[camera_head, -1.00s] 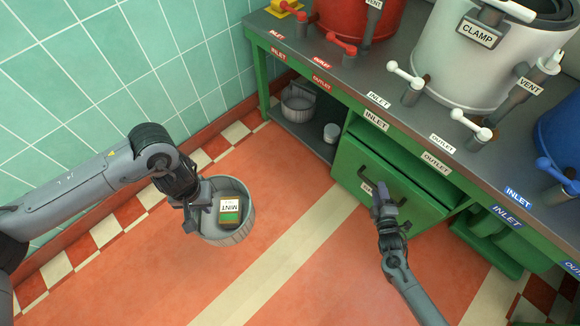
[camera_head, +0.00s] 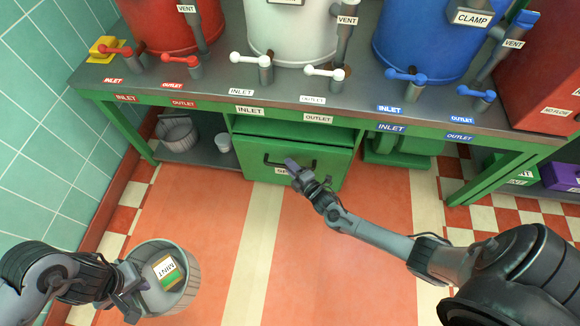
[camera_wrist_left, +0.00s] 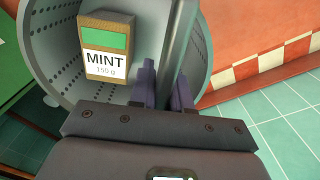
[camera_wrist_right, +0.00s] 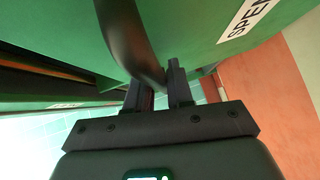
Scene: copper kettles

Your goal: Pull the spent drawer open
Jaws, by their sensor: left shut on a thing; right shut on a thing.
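The spent drawer (camera_head: 325,172) is a green front under the counter, with a dark bar handle (camera_head: 310,161) and a white label, partly covered by my gripper in the head view. The label reads "SPE…" in the right wrist view (camera_wrist_right: 245,18). My right gripper (camera_head: 292,165) is shut on the handle; its fingers (camera_wrist_right: 160,92) stand around the dark bar. I cannot tell how far the drawer stands out. My left gripper (camera_head: 138,290) is shut on the rim of a grey perforated bucket (camera_head: 182,296), which holds a MINT box (camera_head: 165,271).
The counter (camera_head: 205,75) carries red, white and blue kettles with levers above the drawer. The floor (camera_head: 295,245) before the drawer is clear.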

